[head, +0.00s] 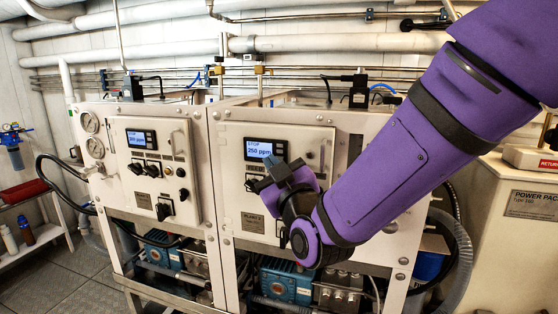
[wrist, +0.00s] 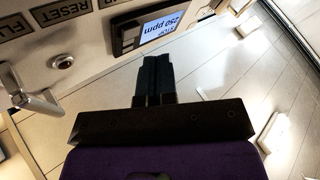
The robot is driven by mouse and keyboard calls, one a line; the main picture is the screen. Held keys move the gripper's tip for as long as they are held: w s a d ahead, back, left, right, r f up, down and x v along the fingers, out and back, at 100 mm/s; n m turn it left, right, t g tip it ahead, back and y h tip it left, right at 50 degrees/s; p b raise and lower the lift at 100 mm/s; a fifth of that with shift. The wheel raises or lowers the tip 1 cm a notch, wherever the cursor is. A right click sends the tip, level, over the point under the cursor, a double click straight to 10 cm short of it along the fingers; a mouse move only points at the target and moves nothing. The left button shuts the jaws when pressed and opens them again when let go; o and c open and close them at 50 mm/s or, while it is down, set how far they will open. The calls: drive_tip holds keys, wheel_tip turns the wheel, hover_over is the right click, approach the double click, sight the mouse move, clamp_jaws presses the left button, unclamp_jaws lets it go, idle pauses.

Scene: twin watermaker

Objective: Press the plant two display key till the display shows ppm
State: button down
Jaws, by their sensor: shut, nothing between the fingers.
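The plant two panel (head: 232,170) is the right of two white front panels, with a "PLANT 2" plate (head: 252,222). Its display (head: 260,150) is lit blue and reads "STOP" and "250 ppm". The same display (wrist: 165,28) appears upside down in the wrist view, in a dark housing. A small light key (wrist: 128,38) shows on this housing beside the screen. My gripper (head: 272,166) is just below and right of the display in the head view, hiding part of the panel. In the wrist view my gripper (wrist: 154,62) is shut and empty, its tips near the housing. I cannot tell whether they touch it.
The left panel has its own lit display (head: 136,138), knobs and gauges (head: 89,122). A "RESET" label (wrist: 65,11), a round button (wrist: 62,62) and a metal lever (wrist: 38,101) are left of my fingers in the wrist view. A power pack cabinet (head: 500,200) stands at right.

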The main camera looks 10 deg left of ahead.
drive_tip(key=s, duration=0.4)
drive_tip(key=shift+a, duration=0.15)
drive_tip(key=shift+s, duration=0.1)
idle(0.5)
